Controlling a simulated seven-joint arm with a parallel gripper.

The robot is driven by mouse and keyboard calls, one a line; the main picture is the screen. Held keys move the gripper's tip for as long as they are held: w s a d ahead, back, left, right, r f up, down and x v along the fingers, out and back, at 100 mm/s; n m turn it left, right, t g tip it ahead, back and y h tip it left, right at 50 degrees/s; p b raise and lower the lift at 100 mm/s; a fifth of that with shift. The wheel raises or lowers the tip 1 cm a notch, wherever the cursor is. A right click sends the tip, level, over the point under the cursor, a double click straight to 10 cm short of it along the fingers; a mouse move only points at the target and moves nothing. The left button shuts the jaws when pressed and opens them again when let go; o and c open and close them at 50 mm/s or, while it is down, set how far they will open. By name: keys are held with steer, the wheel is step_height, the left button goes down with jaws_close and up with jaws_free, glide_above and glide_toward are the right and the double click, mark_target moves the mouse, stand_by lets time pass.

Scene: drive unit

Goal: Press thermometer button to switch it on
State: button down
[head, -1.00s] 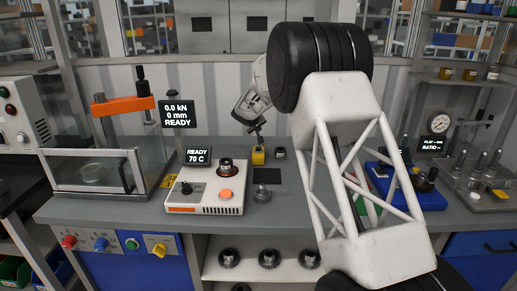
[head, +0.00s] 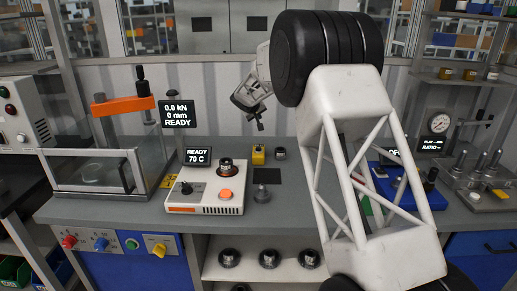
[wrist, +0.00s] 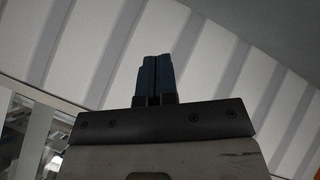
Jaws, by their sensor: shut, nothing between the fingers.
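The heater unit (head: 207,190) reads READY, 70 C. A dark ring (head: 279,154) and a dark square plate (head: 267,176) lie near the yellow device. A press with a clear guard (head: 90,172) stands left. A blue-based fixture (head: 430,198) is right, partly behind my arm.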

steer(key=shift+r, duration=2.2)
